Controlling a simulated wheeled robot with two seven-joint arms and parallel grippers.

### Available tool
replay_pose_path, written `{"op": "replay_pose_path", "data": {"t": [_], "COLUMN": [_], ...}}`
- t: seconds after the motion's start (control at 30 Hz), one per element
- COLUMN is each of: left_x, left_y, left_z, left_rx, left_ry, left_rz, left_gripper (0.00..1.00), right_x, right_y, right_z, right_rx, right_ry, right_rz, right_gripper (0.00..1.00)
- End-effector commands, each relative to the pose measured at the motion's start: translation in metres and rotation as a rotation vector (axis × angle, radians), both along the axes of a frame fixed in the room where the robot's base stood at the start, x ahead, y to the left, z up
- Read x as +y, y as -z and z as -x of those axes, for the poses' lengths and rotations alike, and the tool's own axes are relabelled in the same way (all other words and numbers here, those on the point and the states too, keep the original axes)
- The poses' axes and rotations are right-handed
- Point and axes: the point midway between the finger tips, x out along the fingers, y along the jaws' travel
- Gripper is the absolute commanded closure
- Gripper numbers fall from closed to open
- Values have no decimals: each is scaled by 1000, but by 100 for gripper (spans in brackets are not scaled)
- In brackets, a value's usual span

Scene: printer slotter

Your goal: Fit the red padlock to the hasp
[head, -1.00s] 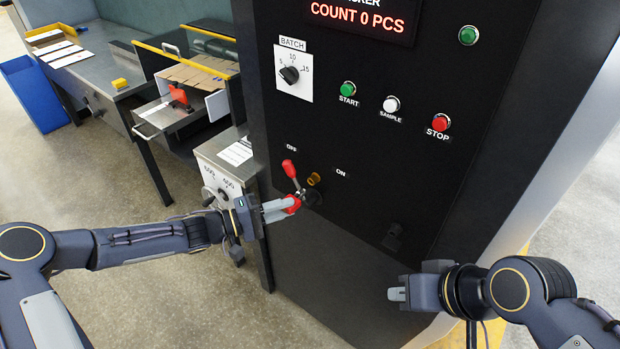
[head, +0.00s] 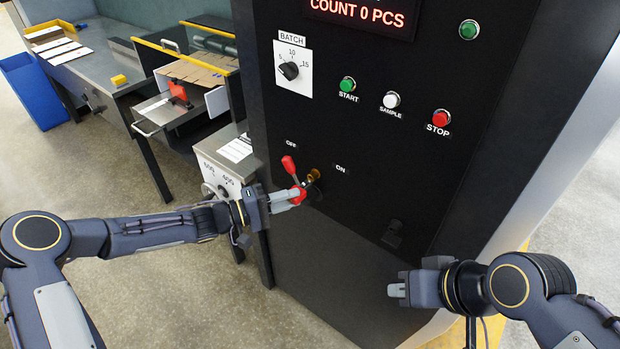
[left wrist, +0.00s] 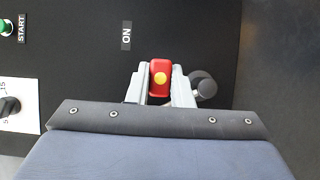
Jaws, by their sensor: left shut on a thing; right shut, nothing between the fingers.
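The red padlock (left wrist: 159,80) is between the fingers of my left gripper (left wrist: 159,88) in the left wrist view, with a yellow round mark on its face. In the head view my left gripper (head: 290,199) holds the padlock (head: 299,194) close to the black panel, just below a red-handled switch lever (head: 289,165). A brass-coloured fitting (head: 313,175) stands beside the lever. The hasp cannot be made out clearly behind the padlock and fingers, nor whether the padlock touches it. My right gripper (head: 397,290) is shut and empty, low in front of the panel.
The panel has an ON label (head: 340,169), a batch dial (head: 289,70) and start, sample and stop buttons. A dark knob (head: 393,233) sticks out lower right. A metal table (head: 100,65) and a small cabinet (head: 222,170) stand to the left.

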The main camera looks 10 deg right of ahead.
Motion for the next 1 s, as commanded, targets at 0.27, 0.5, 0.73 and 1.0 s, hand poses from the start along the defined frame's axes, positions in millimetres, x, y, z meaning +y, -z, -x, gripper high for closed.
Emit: {"op": "replay_pose_path", "data": {"t": [0.27,0.5,0.73,1.0], "left_x": [-6,-10,-15,-20], "left_y": [0,0,0,0], "left_z": [-5,-8,-12,-16], "left_rx": [1,1,0,-1], "left_ry": [1,1,1,2], "left_rz": [1,1,1,1], "left_gripper": [100,100,100,100], "right_x": [0,0,0,0], "right_y": [1,1,2,2], "right_z": [0,0,0,0], "right_rx": [0,0,0,0], "right_ry": [0,0,0,0], "right_rz": [0,0,0,0], "right_gripper": [100,100,100,100]}}
